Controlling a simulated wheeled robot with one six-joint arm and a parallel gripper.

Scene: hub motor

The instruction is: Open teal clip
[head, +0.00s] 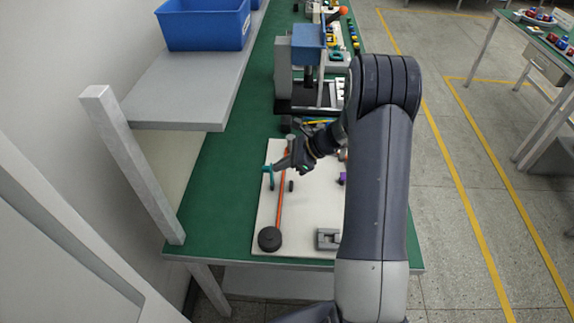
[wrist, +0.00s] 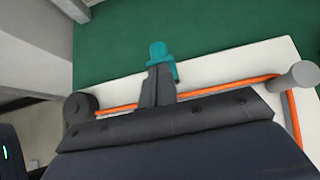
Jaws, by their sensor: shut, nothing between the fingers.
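The teal clip (head: 268,174) stands at the left edge of the white board, left of the orange cable (head: 280,205). In the wrist view the clip (wrist: 159,52) shows just beyond my fingertips, with a thin teal part reaching down on the right. My gripper (head: 277,167) is shut and empty, its fingers pointing at the clip. In the wrist view the fingers (wrist: 158,72) overlap the clip's lower part, so I cannot tell whether they touch it. The cable runs from a dark round hub (head: 270,238) toward a grey post (wrist: 298,75).
The white board (head: 305,215) lies on the green bench (head: 215,195). A grey block (head: 328,239) and a small dark peg (head: 291,186) are on the board. A shelf (head: 185,90) with a blue bin (head: 205,28) overhangs at left. A machine (head: 308,75) stands behind.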

